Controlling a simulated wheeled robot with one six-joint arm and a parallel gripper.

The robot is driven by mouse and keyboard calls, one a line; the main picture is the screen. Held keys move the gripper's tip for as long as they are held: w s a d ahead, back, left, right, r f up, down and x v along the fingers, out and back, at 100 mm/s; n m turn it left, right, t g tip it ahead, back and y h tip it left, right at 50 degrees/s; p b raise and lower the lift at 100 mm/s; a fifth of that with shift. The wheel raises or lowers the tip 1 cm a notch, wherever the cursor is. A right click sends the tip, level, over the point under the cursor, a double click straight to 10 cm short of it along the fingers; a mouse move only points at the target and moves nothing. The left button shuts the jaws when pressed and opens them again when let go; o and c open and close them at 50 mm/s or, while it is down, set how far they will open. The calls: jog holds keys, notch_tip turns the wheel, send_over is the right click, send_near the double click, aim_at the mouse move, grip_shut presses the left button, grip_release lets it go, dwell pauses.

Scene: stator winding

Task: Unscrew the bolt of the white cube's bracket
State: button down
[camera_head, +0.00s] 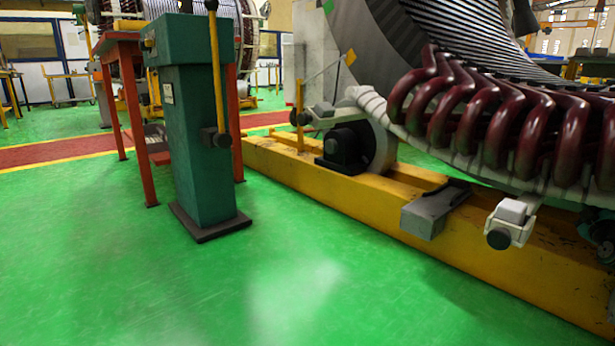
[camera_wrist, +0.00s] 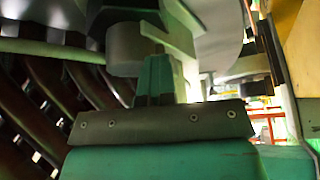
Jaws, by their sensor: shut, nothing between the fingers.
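In the head view a white cube (camera_head: 512,211) sits in a pale bracket (camera_head: 522,232) at the lower right, under the dark red coils. A dark round bolt head (camera_head: 499,239) faces out at its front. A second pale block (camera_head: 323,109) with a dark round knob (camera_head: 301,118) is further left. My gripper (camera_wrist: 158,76) shows only in the wrist view. Its teal fingers are shut and empty, pointing up at a pale bracket-like part (camera_wrist: 172,35) and a grey rounded part (camera_wrist: 130,48). I cannot tell whether they touch, or which block this is.
Dark red coils (camera_head: 490,115) of the stator overhang the yellow beam (camera_head: 400,210); coils (camera_wrist: 50,90) also fill the wrist view's left. A grey metal block (camera_head: 434,210) juts from the beam. A green pedestal (camera_head: 200,130) stands left. The green floor in front is clear.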

jog(key=shift+s+d+r, duration=0.1)
jog(key=shift+d+r, duration=0.1)
jog(key=shift+r, duration=0.25)
jog(key=shift+s+d+r, duration=0.1)
jog(key=shift+d+r, duration=0.1)
jog(key=shift+r, duration=0.25)
jog(key=shift+s, duration=0.1)
jog(key=s+a+f, duration=0.1)
jog(key=s+a, duration=0.3)
jog(key=shift+a, duration=0.25)
jog(key=shift+p, duration=0.3)
jog(key=w+d, duration=0.4)
jog(key=shift+w+f+p, duration=0.25)
jog(key=shift+w+p, duration=0.05)
jog(key=shift+p, duration=0.05)
